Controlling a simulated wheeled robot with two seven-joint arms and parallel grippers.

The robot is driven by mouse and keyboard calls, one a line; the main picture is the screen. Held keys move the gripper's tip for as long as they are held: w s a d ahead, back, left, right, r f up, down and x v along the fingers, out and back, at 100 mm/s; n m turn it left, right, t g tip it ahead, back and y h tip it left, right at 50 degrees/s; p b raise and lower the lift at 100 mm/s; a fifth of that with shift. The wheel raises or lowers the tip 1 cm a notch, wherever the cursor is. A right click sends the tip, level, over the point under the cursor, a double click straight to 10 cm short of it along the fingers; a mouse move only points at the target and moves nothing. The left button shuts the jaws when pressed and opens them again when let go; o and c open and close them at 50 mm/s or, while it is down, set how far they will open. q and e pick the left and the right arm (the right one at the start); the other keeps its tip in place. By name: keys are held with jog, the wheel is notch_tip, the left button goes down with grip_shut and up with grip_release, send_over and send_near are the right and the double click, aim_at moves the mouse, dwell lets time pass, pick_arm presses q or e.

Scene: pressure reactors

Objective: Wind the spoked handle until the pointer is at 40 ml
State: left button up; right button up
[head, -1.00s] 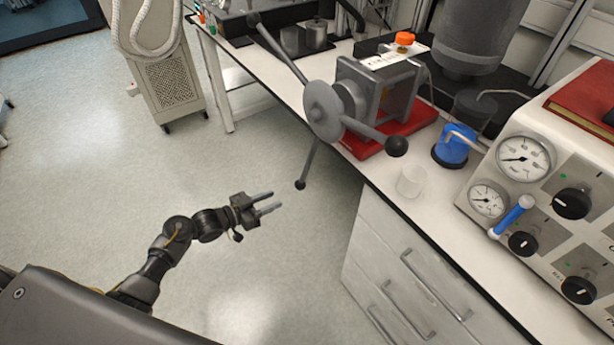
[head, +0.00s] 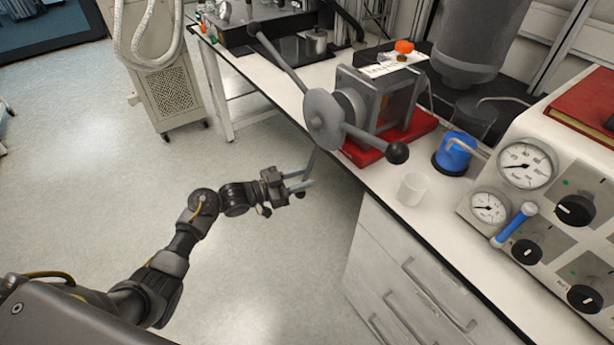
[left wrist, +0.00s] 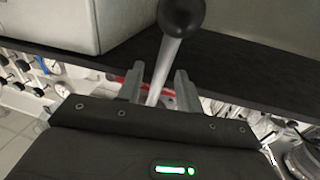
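The spoked handle (head: 323,119) is a grey hub with three arms ending in dark balls, on the front of a grey framed pump on a red base (head: 392,143). One arm points up-left, one right, one down. My left gripper (head: 306,183) is open, with its fingers at the lower spoke near its ball. In the left wrist view the spoke (left wrist: 163,72) runs between the two fingers, and its dark ball (left wrist: 181,17) shows beyond them. I cannot tell whether the fingers touch it. No pointer or ml scale can be made out. My right gripper is not in view.
A clear beaker (head: 413,189) and a blue-topped vessel (head: 455,152) stand on the bench right of the pump. A control box with gauges (head: 527,165) is at the right. Drawers (head: 400,270) lie below the bench edge.

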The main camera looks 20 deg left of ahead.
pick_arm(q)
jog(key=shift+x, duration=0.85)
jog(key=shift+c, duration=0.4)
grip_shut()
